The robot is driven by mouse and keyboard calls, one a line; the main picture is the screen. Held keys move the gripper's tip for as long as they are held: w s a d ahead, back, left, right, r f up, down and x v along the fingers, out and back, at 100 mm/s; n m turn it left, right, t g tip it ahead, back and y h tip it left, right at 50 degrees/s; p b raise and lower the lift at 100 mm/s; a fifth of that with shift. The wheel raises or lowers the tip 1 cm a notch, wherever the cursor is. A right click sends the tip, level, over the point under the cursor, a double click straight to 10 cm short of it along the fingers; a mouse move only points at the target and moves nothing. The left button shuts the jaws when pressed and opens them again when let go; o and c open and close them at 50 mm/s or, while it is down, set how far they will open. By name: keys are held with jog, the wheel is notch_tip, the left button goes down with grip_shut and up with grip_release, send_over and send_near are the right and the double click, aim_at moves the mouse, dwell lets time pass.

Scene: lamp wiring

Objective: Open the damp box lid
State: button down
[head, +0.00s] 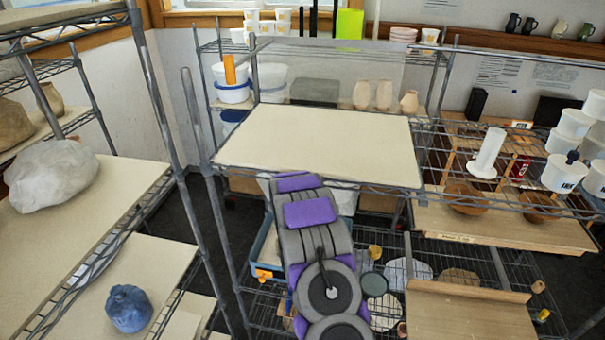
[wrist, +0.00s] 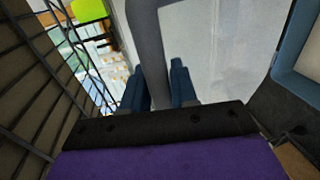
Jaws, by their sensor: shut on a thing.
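In the wrist view my gripper (wrist: 157,82) has its two blue fingers on either side of a grey bar (wrist: 148,40) and is shut on it. The bar joins a grey edge around a pale, see-through panel (wrist: 215,50), which looks like the lid; I cannot tell for sure. A blue-rimmed edge (wrist: 287,75) shows at the right. In the head view a blue-edged tub (head: 258,250), possibly the damp box, stands on the lower middle shelf, partly hidden behind my arm. My gripper and the bar are hidden there.
A bare cream board (head: 320,140) covers the middle rack's upper shelf. Metal posts and wire shelf edges stand close around my arm. Bowls (head: 465,197) and white cups (head: 565,172) stand at the right. A wrapped lump (head: 52,175) and a blue-wrapped piece (head: 129,308) sit at the left.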

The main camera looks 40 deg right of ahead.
jog(key=c, duration=1)
grip_release()
jog(key=shift+s, duration=0.1)
jog(key=shift+s+a+f, duration=0.1)
jog(key=shift+a, duration=0.1)
jog(key=shift+s+a, duration=0.15)
jog(key=shift+a, duration=0.1)
jog(key=b+v, duration=0.3)
jog(key=v, duration=1.3)
jog(key=shift+s+a+r, duration=0.1)
jog(key=shift+a+r, duration=0.05)
jog(key=shift+r, duration=0.1)
